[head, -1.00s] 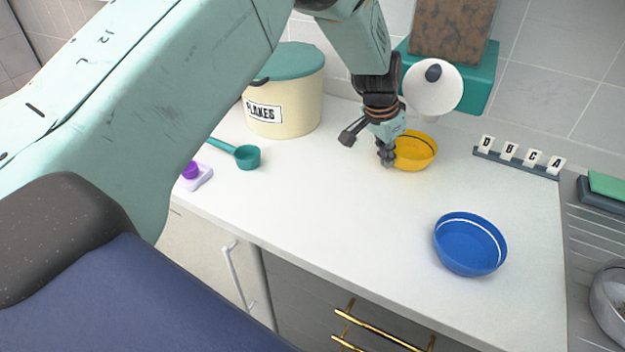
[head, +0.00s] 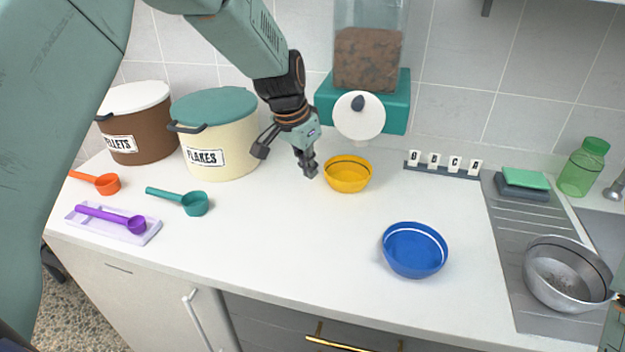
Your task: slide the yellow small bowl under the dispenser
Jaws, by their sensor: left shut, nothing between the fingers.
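The yellow small bowl (head: 348,176) stands upright on the white counter, below and slightly left of the dispenser's round white front. The dispenser (head: 372,100) has a teal body and a clear hopper of brown food, and is mounted on the tiled wall. My left gripper (head: 308,168) is shut and empty, just left of the yellow bowl, with a small gap seeming to lie between them. Part of my right arm may show at the right edge; its gripper is not visible.
A blue bowl (head: 415,250) stands nearer the front. A letter rack (head: 441,170) is right of the dispenser. The flakes bin (head: 215,135), pellets bin (head: 138,122) and several scoops are at left. A metal bowl (head: 567,275) sits on the drainer. Mid-counter is clear.

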